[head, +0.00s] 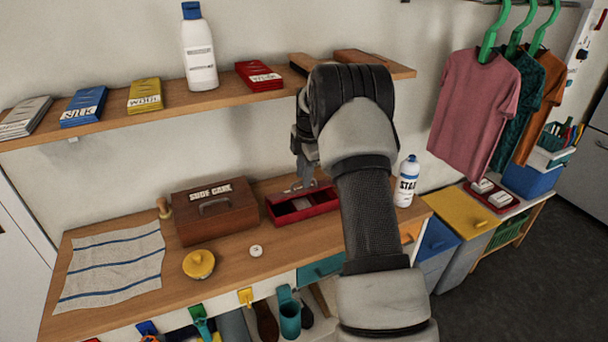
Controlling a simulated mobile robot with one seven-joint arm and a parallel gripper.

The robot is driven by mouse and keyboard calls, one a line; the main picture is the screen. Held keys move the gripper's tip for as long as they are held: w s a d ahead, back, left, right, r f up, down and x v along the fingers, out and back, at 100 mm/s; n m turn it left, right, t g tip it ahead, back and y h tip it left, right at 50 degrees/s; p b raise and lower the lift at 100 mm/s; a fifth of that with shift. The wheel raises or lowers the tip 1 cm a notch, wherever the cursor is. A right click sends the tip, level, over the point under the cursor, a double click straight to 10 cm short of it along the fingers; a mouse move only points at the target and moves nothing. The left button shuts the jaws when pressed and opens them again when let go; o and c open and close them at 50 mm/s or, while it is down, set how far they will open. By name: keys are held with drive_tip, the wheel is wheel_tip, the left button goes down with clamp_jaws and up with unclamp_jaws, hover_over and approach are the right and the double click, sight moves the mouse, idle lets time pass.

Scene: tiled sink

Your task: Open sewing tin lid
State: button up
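A red rectangular tin (322,208) sits on the wooden counter below the shelf. Its top shows a dark inside with pale items in it; I cannot make out a separate lid, and my arm covers part of its right end. My gripper (304,182) points down just over the back of this tin. Its fingertips are small and partly lost against the tin, so I cannot tell whether they touch it or are open or shut. A round yellow container with a knob (198,264) stands at the counter's front left.
A brown "SHOE CARE" box (213,211) stands left of the red tin, and a white bottle (406,181) to its right. A striped cloth (110,265) and a white button-like disc (255,251) lie on the counter. The shelf (215,98) overhangs behind my arm.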

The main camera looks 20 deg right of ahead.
wheel_tip(320, 180, up, 7)
drive_tip(key=s, duration=0.1)
drive_tip(key=shift+s+r, duration=0.2)
drive_tip(key=shift+s, duration=0.1)
drive_tip(key=shift+c, duration=0.4)
